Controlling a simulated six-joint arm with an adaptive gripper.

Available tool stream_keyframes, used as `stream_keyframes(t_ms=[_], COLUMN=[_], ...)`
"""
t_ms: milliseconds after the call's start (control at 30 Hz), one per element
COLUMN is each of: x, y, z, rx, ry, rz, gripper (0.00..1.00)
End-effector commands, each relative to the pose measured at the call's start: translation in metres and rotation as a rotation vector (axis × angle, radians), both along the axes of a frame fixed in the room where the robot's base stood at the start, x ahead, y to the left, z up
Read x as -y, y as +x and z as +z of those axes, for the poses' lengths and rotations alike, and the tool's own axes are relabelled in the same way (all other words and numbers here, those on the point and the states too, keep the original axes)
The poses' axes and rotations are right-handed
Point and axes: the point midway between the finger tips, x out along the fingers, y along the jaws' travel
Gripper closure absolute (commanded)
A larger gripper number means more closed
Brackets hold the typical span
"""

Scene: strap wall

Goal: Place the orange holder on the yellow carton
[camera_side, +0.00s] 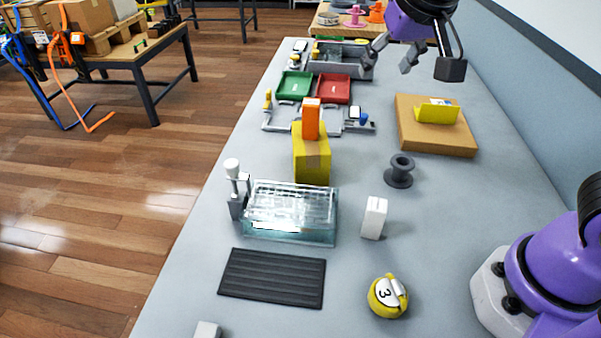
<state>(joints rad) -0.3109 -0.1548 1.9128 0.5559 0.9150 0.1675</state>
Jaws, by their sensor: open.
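The orange holder (311,121) is a small upright block with a pale top. It appears to stand on top of the yellow carton (312,165), near the middle of the table. The carton is upright, with a brownish band across its front. My gripper (413,58) hangs at the upper right, above the table and well apart from the holder and carton. Its fingers are spread and nothing shows between them.
A clear bin (290,212) stands in front of the carton. A grey spool (399,171) and a white block (374,217) are to its right. A yellow piece (436,112) rests on a cardboard box (410,139). Green (294,85) and red (335,89) trays lie behind.

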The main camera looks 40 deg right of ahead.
Motion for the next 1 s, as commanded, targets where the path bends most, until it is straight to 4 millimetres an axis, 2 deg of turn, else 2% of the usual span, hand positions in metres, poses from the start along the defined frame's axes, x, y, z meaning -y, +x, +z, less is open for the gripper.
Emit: stream_keyframes(t_ms=[33,67,200,333,500,1000], x=[0.011,0.014,0.016,0.010,0.007,0.007], y=[-0.021,-0.033,-0.079,-0.104,-0.112,-0.112], z=[-0.002,-0.005,-0.025,-0.040,-0.047,-0.047], rx=[0.001,-0.002,-0.008,-0.008,-0.010,-0.010], ry=[0.005,0.008,0.014,0.018,0.020,0.020], rz=[0.053,0.094,0.256,0.348,0.386,0.385], gripper=[0.35,0.35,0.35,0.35,0.35,0.35])
